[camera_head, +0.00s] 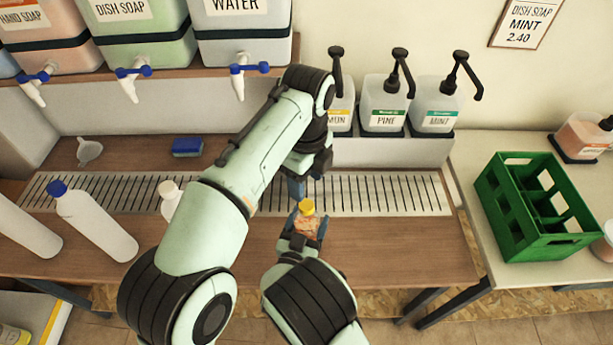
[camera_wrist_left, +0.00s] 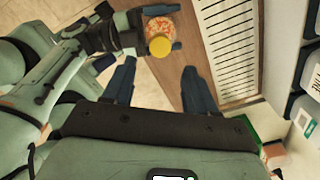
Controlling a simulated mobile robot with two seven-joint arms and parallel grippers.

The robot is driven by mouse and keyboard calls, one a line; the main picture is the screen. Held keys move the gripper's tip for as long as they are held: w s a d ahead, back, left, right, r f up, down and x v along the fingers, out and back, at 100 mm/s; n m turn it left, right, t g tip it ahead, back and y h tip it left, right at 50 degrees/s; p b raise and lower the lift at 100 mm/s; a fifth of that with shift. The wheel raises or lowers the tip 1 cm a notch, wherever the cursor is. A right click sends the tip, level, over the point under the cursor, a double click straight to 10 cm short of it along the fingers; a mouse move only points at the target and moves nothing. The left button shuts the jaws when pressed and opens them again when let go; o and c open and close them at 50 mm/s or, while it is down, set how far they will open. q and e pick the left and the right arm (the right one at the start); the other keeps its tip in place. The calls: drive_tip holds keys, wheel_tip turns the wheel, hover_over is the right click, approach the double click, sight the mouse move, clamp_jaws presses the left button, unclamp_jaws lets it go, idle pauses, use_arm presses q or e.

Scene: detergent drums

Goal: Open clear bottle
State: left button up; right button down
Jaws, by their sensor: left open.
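The clear bottle (camera_head: 305,224) has a yellow cap (camera_head: 306,206) and orange contents. It is upright in my right gripper (camera_head: 307,230), whose blue fingers lie on both sides of its body. My left gripper (camera_head: 297,194) points down just behind and above the cap, apart from it. In the left wrist view the left gripper (camera_wrist_left: 160,82) is open and empty. There the bottle (camera_wrist_left: 160,24), with its yellow cap (camera_wrist_left: 159,46) towards the camera, sits beyond the fingertips, with the right gripper around it.
A slotted drain grate (camera_head: 400,195) runs along the wooden counter. White bottles (camera_head: 98,225) stand at the left, one partly behind my left arm. A blue sponge (camera_head: 187,147) lies at the back. Pump bottles (camera_head: 385,103) stand behind the grate. A green crate (camera_head: 535,235) is at the right.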

sight(306, 205)
use_arm(q)
drive_tip(key=shift+m, duration=0.8)
drive_tip(key=shift+f, duration=0.15)
wheel_tip(306, 205, down, 8)
drive_tip(key=shift+r, duration=0.2)
clamp_jaws()
